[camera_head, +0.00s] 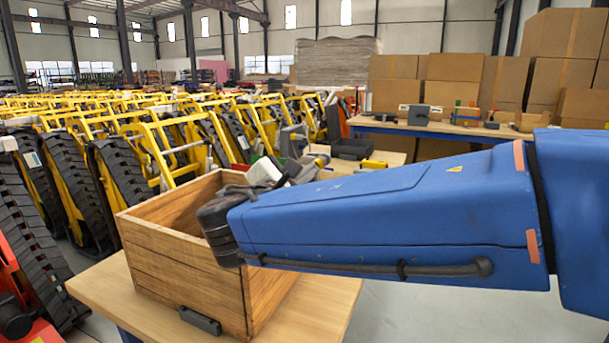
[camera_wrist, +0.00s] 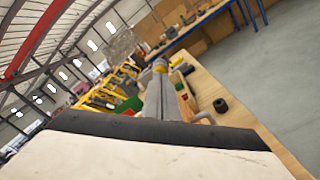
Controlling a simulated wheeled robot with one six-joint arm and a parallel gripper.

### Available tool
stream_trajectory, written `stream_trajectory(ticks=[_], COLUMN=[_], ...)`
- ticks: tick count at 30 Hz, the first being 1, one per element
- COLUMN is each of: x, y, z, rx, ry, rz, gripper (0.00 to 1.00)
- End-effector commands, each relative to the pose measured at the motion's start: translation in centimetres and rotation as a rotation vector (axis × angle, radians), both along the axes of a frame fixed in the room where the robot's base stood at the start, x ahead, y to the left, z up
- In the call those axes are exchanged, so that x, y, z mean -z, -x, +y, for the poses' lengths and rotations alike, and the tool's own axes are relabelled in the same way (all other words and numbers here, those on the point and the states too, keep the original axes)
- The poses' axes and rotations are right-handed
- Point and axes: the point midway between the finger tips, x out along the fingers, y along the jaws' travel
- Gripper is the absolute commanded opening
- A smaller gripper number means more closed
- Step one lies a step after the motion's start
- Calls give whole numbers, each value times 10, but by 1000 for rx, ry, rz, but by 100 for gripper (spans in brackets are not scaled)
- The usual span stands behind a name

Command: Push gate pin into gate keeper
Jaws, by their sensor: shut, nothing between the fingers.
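My gripper (camera_head: 305,165) reaches over the far side of the wooden crate toward a wooden-topped bench, partly hidden behind my blue arm in the head view. In the wrist view my gripper (camera_wrist: 161,78) shows as narrow grey fingers, shut and empty, pointing at the bench (camera_wrist: 205,85). A yellow block (camera_head: 373,164) lies on that bench, beyond the fingers. A short black cylinder (camera_wrist: 221,105) stands to the right of the fingers in the wrist view. I cannot tell which part is the gate pin or the gate keeper.
The open wooden crate (camera_head: 185,265) stands on a near table (camera_head: 325,300), below my arm. A dark grey box (camera_head: 352,149) lies on the bench behind. Yellow tracked carriers (camera_head: 150,150) crowd the left. A blue-framed workbench (camera_head: 430,129) and cardboard boxes stand behind. Floor is clear at right.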

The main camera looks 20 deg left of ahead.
Motion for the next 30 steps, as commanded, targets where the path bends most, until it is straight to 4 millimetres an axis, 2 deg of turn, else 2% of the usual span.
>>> stream_trajectory(ticks=[24, 30], x=[0, 0], y=[-7, -2], z=[-1, 0], rx=[1, 0], ry=[0, -1], rz=[1, 0], gripper=[0, 0])
